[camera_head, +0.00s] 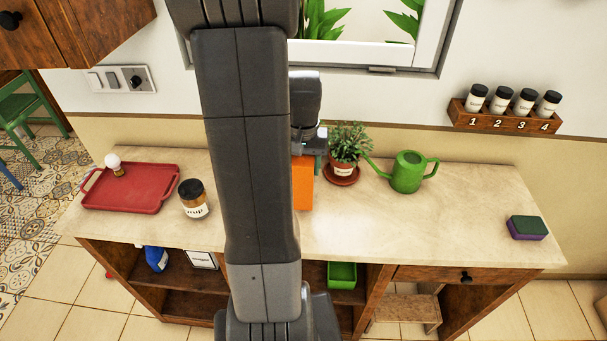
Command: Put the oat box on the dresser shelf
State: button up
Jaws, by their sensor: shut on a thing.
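An orange box (303,185), probably the oat box, stands upright at the middle back of the dresser top, partly hidden behind my arm; no label shows. My gripper (311,150) is at the top of this box and shut on it; its fingertips are mostly hidden. I cannot tell whether the box touches the top. The wooden dresser (430,240) has open shelves (192,303) below its pale top. A blue bottle (156,258) and a white box (202,260) stand on the left shelf, and a green bin (342,275) is right of my arm.
A red tray (130,204) with a white-topped object (114,162) and a dark-lidded jar (194,200) are at left. A potted plant (345,150) and green watering can (407,172) stand close right of the box. A sponge (527,228) lies far right; the right front top is clear.

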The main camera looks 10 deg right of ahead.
jog(key=shift+f, duration=1.75)
jog(key=shift+f, duration=0.2)
jog(key=o, duration=1.3)
